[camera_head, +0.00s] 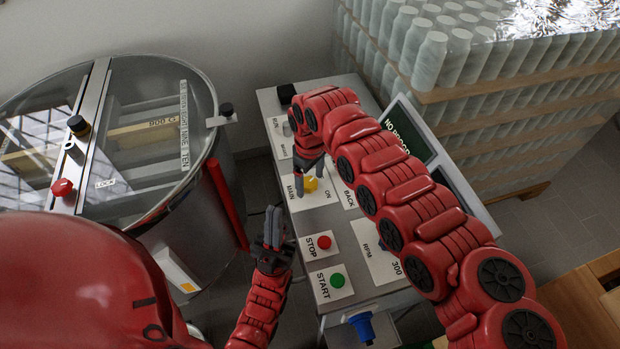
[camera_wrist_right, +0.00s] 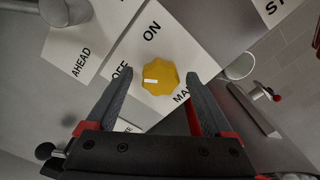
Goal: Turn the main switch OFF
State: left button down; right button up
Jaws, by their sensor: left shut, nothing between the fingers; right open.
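The main switch is a yellow knob (camera_head: 311,184) on a white plate marked MAIN and ON, on the sloped grey panel. In the right wrist view the knob (camera_wrist_right: 164,72) has a white mark on its left side, toward the OFF label, which a finger partly covers. ON is above it. My right gripper (camera_wrist_right: 160,80) is open, with one finger on each side of the knob; I cannot tell whether they touch it. The right gripper also shows in the head view (camera_head: 309,177). My left gripper (camera_head: 273,217) is shut and empty, left of the STOP plate.
A red STOP button (camera_head: 323,242) and a green START button (camera_head: 337,280) sit nearer on the panel (camera_head: 361,217). A blue knob (camera_head: 362,326) is below. A large glass-topped tank (camera_head: 190,238) stands left. Stacked white bottles (camera_head: 427,62) stand behind right.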

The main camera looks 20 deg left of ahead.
aim_at(310, 182)
jog(key=shift+r, duration=0.1)
jog(key=shift+r, duration=0.4)
notch_tip(310, 182, up, 16)
jog(key=b, duration=0.3)
jog(key=shift+r+b, duration=0.25)
jog(key=shift+b, duration=0.05)
